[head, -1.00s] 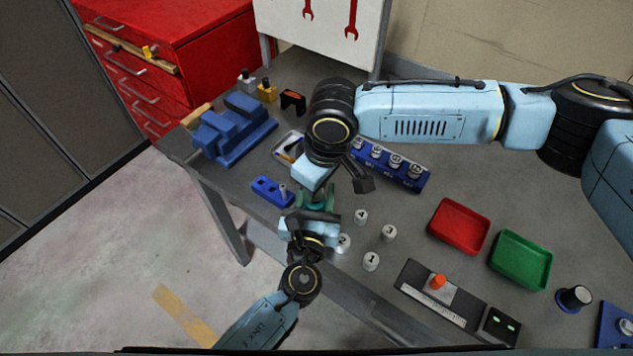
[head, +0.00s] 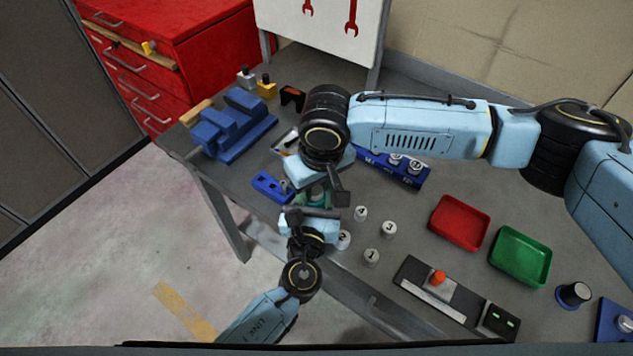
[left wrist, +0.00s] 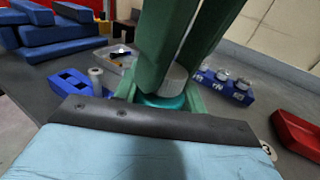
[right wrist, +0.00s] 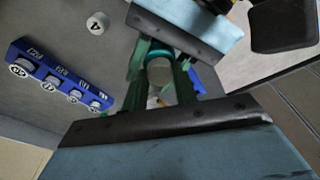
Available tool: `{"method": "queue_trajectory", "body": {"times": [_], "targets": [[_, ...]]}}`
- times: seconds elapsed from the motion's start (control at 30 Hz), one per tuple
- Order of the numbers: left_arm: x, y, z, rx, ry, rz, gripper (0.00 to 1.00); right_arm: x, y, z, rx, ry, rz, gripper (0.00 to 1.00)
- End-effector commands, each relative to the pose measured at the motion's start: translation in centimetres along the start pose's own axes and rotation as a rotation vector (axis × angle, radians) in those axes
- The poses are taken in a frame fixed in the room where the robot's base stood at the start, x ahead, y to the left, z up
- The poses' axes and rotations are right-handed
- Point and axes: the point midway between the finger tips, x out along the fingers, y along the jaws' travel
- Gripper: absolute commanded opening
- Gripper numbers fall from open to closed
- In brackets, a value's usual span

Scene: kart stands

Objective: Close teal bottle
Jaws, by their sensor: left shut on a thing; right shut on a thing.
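The teal bottle (left wrist: 163,101) stands upright between the green fingers of my left gripper (left wrist: 165,108), which is shut on it. The grey cap (left wrist: 174,80) is at the bottle's mouth; whether it is seated on the thread cannot be told. My right gripper (right wrist: 160,82) comes from above and is shut on the cap, which also shows in the right wrist view (right wrist: 159,72). In the head view the bottle is mostly hidden by both grippers; my right gripper (head: 318,188) is directly above my left gripper (head: 312,204).
Several numbered white weights (head: 388,229) stand just right of the grippers. A blue rack (head: 405,173) is behind, partly covered by my right arm. A blue holder (head: 270,187) is close left. Red (head: 460,222) and green trays (head: 520,257) lie to the right. A blue vise (head: 235,125) is back left.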

Motion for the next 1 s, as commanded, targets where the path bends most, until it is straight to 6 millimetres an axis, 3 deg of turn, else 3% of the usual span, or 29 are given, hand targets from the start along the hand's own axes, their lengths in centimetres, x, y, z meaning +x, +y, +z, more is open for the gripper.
{"method": "queue_trajectory", "body": {"times": [0.37, 0.8, 1.0], "targets": [[0.0, 0.02, -0.02, 0.001, 0.0, 0.0, 0.0, 0.12, -0.62, -0.08, 0.799, -0.005, 0.114, 0.07], [-0.01, 0.02, -0.04, 0.001, 0.001, 0.0, 0.0, 0.2, -0.46, -0.51, 1.934, -0.006, 0.294, 0.07], [0.01, 0.04, -0.04, 0.001, 0.001, 0.001, 0.0, 0.19, -0.29, -0.65, 2.256, -0.001, 0.342, 0.07]]}}
